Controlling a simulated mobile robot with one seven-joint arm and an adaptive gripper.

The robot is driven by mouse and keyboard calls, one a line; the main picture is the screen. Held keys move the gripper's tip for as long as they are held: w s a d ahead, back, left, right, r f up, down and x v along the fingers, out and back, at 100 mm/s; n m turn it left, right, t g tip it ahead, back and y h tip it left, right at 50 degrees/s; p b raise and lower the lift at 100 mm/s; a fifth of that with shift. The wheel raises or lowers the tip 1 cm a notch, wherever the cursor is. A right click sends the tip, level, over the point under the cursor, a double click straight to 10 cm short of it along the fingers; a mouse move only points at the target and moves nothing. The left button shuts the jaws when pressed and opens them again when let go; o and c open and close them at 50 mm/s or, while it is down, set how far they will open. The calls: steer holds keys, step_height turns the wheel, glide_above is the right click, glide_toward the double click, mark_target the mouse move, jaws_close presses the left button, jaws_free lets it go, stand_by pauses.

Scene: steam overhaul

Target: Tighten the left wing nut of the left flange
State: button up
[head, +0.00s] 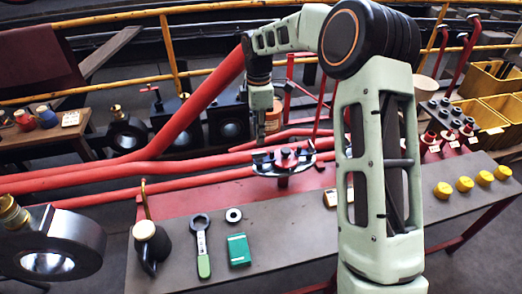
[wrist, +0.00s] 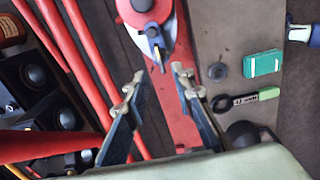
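A red round flange (wrist: 133,14) shows at the top of the wrist view, cut off by the frame edge. A blue-grey wing nut (wrist: 155,36) sits at its near rim, with a thin end pointing toward my gripper. In the head view, the flange (head: 283,171) stands on a short post, with dark parts on top. My gripper (wrist: 157,76) is open and empty. Its two fingers are wide apart, and the wing nut appears just beyond the gap between their tips. I cannot tell the height between them. The fingers are hard to make out in the head view.
A bench holds a green box (head: 238,250), a wrench (head: 201,245), a washer (head: 233,215) and a black oil can (head: 150,245). Yellow caps (head: 465,184) lie at right. Red pipes (head: 120,170) run behind and left of the flange.

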mark_target(259, 156)
step_height(259, 156, down, 8)
steer(key=shift+r+b, duration=0.2)
steer(key=shift+b, duration=0.35)
steer(key=shift+c, duration=0.4)
jaws_close()
